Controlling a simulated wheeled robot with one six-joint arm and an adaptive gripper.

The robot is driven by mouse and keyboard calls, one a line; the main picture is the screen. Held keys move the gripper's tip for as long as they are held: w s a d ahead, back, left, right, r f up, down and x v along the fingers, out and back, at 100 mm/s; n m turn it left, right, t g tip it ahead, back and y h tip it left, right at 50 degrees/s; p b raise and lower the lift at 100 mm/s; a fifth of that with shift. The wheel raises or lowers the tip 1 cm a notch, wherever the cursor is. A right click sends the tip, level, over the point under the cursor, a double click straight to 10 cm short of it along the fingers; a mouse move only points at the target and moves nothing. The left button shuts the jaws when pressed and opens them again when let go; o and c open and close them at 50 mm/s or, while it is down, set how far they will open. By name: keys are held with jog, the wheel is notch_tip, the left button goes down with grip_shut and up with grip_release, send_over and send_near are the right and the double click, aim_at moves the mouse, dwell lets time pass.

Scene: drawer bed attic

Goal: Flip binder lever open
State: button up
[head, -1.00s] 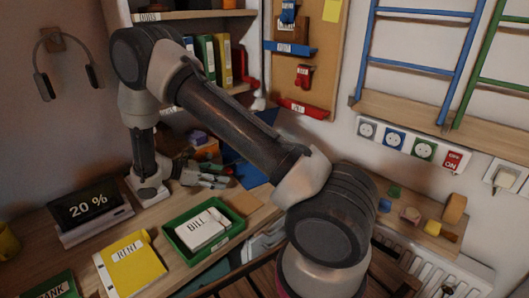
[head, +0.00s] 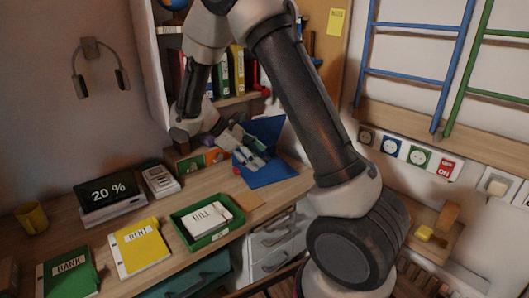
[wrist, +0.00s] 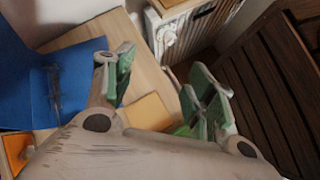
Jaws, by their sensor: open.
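A blue binder (head: 272,172) lies open on the desk near the shelf in the head view. Its cover stands out at the back. In the wrist view the blue binder (wrist: 22,75) fills the left side, with a dark metal lever mechanism (wrist: 55,92) on it. I cannot tell the lever's position. My gripper (head: 248,155) is over the binder in the head view and covers its middle. In the wrist view my gripper (wrist: 165,88) has its green-padded fingers spread with nothing between them. There the mechanism lies left of the fingers.
A green tray with BILL papers (head: 213,238), a yellow RENT book (head: 140,247) and a green BANK book (head: 68,273) lie along the desk.

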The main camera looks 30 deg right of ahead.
jog(key=shift+s+d+r+m, duration=0.15)
jog(key=shift+s+d+r, duration=0.15)
jog(key=shift+r, duration=0.35)
jog(key=shift+s+d+r+m, duration=0.15)
jog(key=shift+d+r, duration=0.1)
jog(key=shift+r, duration=0.35)
